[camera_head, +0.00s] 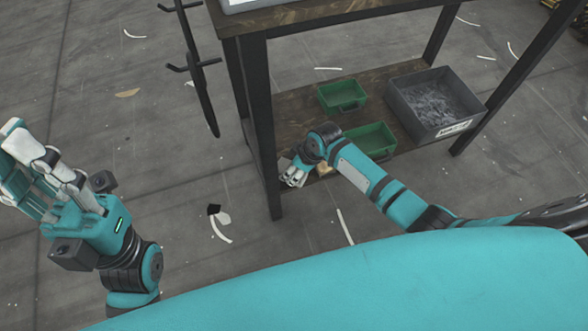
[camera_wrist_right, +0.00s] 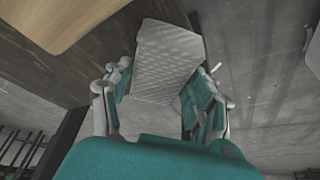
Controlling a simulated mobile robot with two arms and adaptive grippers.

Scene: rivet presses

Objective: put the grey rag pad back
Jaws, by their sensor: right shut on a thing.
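The grey rag pad (camera_wrist_right: 168,58) is a flat, quilted-looking grey piece between the fingers of my right gripper (camera_wrist_right: 160,100) in the right wrist view. My right gripper is shut on it. In the head view my right gripper (camera_head: 290,178) is low at the near left end of the table's lower shelf (camera_head: 290,118), beside the front leg. The pad is small and mostly hidden there. My left gripper (camera_head: 22,160) is at the far left, raised over the floor, open and empty.
On the lower shelf are two green bins (camera_head: 342,95) and a grey crate (camera_head: 432,105) of metal pieces. A tan thing (camera_wrist_right: 65,18) lies close by my right gripper. Dark table legs (camera_head: 262,130) stand close by. A dark rack (camera_head: 195,65) stands left.

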